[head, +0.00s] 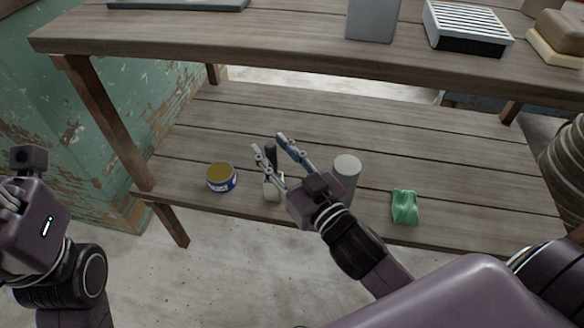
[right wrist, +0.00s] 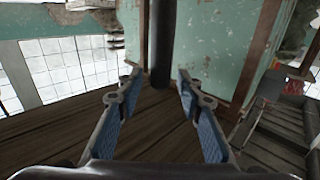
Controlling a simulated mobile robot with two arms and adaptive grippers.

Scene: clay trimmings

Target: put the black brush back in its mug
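A dark upright shape, apparently the black brush (head: 271,155), shows between the fingers of my right gripper (head: 269,143) over the lower shelf. In the right wrist view a black upright rod (right wrist: 160,45) stands between the spread blue-padded fingers of this gripper (right wrist: 158,75), with a gap on both sides. My right gripper is open. A small off-white vessel, perhaps the mug (head: 271,189), sits below the dark shape, partly covered by a finger. I cannot tell whether the brush stands in it. My left wrist is at the left edge; its fingers are out of view.
On the lower shelf (head: 430,140), a blue tin (head: 221,178) stands left of the off-white vessel. A grey cylinder (head: 346,172) is close to my right wrist, and a crumpled green piece (head: 404,206) lies further right. The upper shelf (head: 250,40) overhangs the back.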

